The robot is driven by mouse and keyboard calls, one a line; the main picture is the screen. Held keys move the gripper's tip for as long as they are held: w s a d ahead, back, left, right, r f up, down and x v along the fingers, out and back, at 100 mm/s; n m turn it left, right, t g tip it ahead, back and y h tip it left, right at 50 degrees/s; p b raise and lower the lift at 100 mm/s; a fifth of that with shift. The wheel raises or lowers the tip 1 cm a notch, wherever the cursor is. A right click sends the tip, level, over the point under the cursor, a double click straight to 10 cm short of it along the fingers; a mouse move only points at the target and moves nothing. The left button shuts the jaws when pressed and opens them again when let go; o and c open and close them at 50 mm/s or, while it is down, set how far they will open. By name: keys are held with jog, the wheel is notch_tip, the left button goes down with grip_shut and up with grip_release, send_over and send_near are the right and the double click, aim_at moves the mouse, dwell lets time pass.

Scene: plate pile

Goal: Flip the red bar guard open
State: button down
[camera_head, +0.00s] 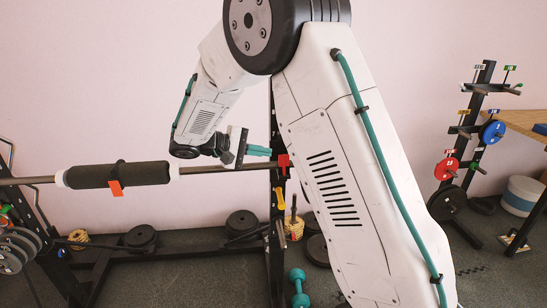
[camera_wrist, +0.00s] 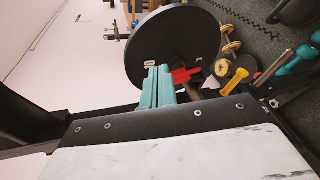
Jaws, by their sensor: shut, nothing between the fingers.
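The red bar guard (camera_head: 284,160) sits on the black rack upright, at the right part of the long metal bar (camera_head: 228,168). My gripper (camera_head: 268,151) has teal fingers that are closed together and empty. In the head view the fingertips point right, just left of the guard's top and above the bar. In the wrist view the guard (camera_wrist: 186,75) shows just right of the closed teal fingers (camera_wrist: 157,75). I cannot tell whether they touch it. Part of the guard is hidden behind the fingers there.
A black pad (camera_head: 118,175) with an orange-red tag wraps the bar at left. A yellow handle (camera_head: 280,195) hangs below the guard. A large black disc (camera_wrist: 190,35) stands beyond the fingers. A plate rack (camera_head: 470,150) is at right; teal dumbbells (camera_head: 299,285) lie on the floor.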

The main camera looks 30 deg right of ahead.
aim_at(284, 166)
jog(key=w+a+f+n+t+h, duration=0.1)
jog(key=w+a+f+h, duration=0.1)
jog(key=w+f, duration=0.3)
jog(key=shift+w+a+f+t+h, duration=0.25)
jog(key=shift+w+f+t+h, duration=0.2)
jog(key=shift+w, duration=0.45)
jog(key=shift+d, duration=0.1)
jog(key=d, duration=0.9)
jog(key=shift+s+d+f, duration=0.35)
jog(key=shift+d+f, duration=0.05)
jog(key=shift+s+d, duration=0.1)
jog(key=shift+d, duration=0.05)
